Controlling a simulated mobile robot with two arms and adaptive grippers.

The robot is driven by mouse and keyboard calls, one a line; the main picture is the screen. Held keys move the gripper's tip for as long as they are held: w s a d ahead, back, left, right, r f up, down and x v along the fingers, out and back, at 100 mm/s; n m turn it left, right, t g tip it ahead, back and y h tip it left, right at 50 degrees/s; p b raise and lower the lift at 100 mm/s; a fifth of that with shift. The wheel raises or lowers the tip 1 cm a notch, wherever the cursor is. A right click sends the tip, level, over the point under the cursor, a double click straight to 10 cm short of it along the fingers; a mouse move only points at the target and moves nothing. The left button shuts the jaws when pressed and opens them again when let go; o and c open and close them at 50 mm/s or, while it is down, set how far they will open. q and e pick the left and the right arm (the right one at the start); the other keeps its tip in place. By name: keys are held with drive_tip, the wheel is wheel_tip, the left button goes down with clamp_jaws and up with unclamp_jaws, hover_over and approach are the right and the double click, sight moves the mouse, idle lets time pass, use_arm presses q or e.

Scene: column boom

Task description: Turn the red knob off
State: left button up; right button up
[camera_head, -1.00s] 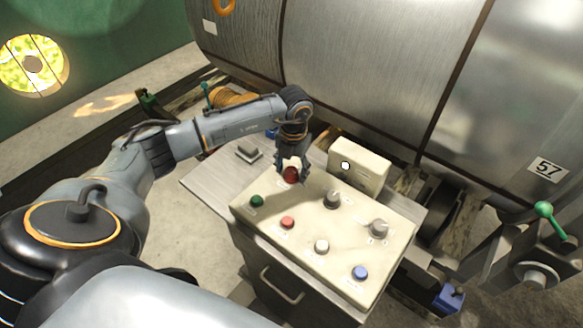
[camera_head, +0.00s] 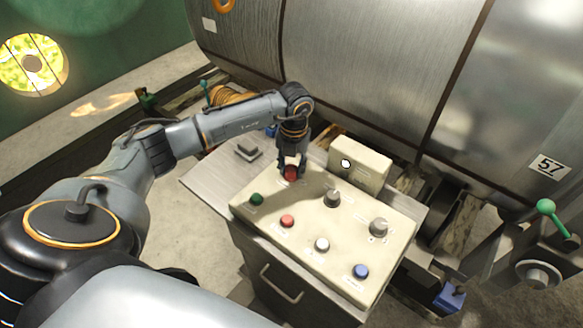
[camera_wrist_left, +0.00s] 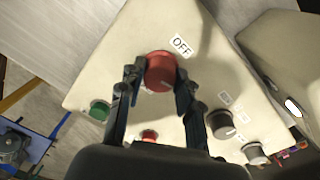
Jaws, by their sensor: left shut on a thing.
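The red knob (camera_head: 290,173) is at the back left corner of the cream control panel (camera_head: 300,236). In the left wrist view the red knob (camera_wrist_left: 160,72) sits between my left gripper's fingers, near a label reading "OFF" (camera_wrist_left: 181,45). My left gripper (camera_head: 290,168) comes down from above and is shut on the red knob, one finger on each side. It also shows in the left wrist view (camera_wrist_left: 159,84). Part of the knob is hidden by the fingers in the head view. My right gripper is not in view.
The panel also carries a green button (camera_head: 257,199), a red button (camera_head: 287,221), a white button (camera_head: 321,244), a blue button (camera_head: 360,271) and two grey knobs (camera_head: 332,197). A cream box (camera_head: 360,166) stands close behind, before a large metal drum (camera_head: 360,70).

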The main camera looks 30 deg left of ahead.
sight(292, 167)
use_arm(q)
drive_tip(key=n, duration=0.3)
drive_tip(key=shift+n+b, duration=0.3)
drive_tip(key=n, duration=0.3)
drive_tip(key=shift+n, duration=0.3)
drive_tip(key=n, duration=0.4)
drive_tip(key=shift+r, duration=0.1)
drive_tip(key=shift+a+n+p, duration=0.1)
drive_tip(key=shift+n+p, duration=0.25)
drive_tip(key=shift+n, duration=1.45)
drive_tip(key=o, duration=1.1)
drive_tip(key=shift+o, duration=0.2)
wheel_tip(292, 167, up, 12)
drive_tip(key=shift+w, duration=0.3)
